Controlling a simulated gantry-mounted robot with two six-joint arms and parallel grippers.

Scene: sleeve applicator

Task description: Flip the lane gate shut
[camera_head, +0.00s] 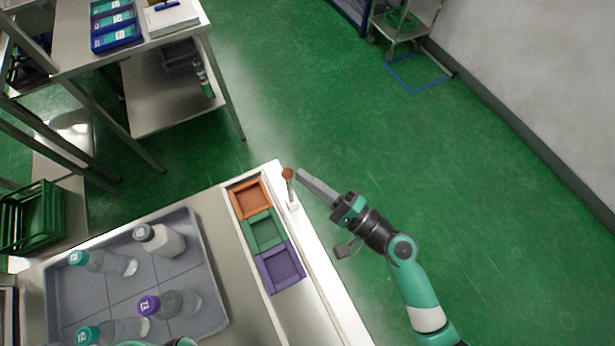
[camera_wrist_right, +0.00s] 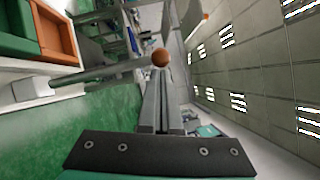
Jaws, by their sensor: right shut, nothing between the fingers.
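A lever with a round brown-orange knob (camera_head: 288,174) stands on the white rail at the table's far right corner; I take it for the lane gate's handle. Its pale shaft rises from a small white base. In the right wrist view the knob (camera_wrist_right: 161,57) sits at the end of a grey rod, just beyond my fingertips. My right gripper (camera_head: 301,174) is shut and empty, its fingers pointing at the knob from the right. I cannot tell whether they touch it. My left gripper is out of view.
Orange (camera_head: 252,198), green (camera_head: 265,232) and purple (camera_head: 280,267) square compartments line up left of the rail (camera_head: 325,285). A grey tray (camera_head: 205,262) holds several capped bottles. Open green floor lies right of the table. A shelved bench (camera_head: 160,95) stands behind.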

